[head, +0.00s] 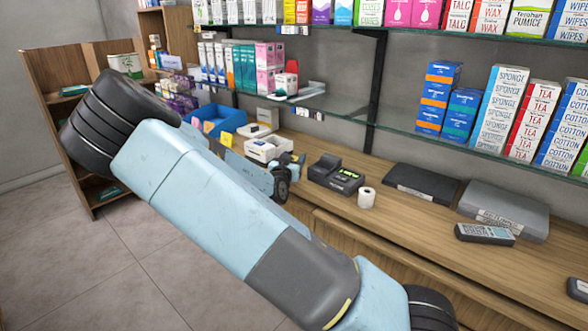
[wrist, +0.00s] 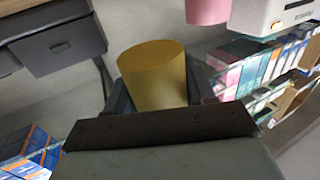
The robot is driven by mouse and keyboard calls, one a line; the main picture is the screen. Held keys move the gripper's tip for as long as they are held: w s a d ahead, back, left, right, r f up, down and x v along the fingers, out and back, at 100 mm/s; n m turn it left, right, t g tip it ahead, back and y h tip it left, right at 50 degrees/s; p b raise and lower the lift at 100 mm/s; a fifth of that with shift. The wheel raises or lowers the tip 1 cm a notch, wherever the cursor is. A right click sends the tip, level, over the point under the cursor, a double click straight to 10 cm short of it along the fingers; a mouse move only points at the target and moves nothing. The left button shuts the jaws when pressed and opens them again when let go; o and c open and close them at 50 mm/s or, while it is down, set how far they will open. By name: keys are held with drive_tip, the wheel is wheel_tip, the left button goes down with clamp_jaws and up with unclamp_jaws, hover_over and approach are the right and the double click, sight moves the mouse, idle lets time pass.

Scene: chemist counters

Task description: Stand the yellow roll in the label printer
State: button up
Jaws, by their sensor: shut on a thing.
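The yellow roll (wrist: 153,72) is in my gripper (wrist: 160,88) in the wrist view, between the two dark fingers, with its far end sticking out past them. My gripper is shut on it. In the head view my arm covers most of the gripper, and I cannot clearly make out the roll there. A white device (wrist: 272,14) with a dark slot, perhaps the label printer, shows at the top right of the wrist view, apart from the roll. In the head view a white open-topped unit (head: 268,149) stands on the counter just beyond my wrist.
A pink cylinder (wrist: 207,10) is beside the white device. On the counter (head: 405,218) are a dark terminal (head: 336,177), a white roll (head: 367,198), a blue bin (head: 213,120) and a remote-like handset (head: 484,234). A glass shelf (head: 400,125) with boxes overhangs the counter.

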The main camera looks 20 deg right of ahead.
drive_tip(key=shift+w+d+f, duration=0.2)
drive_tip(key=shift+f, duration=0.1)
drive_tip(key=f, duration=0.3)
drive_tip(key=shift+w+d, duration=0.2)
drive_tip(key=shift+w, duration=0.1)
drive_tip(key=shift+f, duration=0.25)
drive_tip(key=shift+f, duration=0.2)
drive_tip(key=o, duration=1)
drive_tip(key=shift+s, duration=0.1)
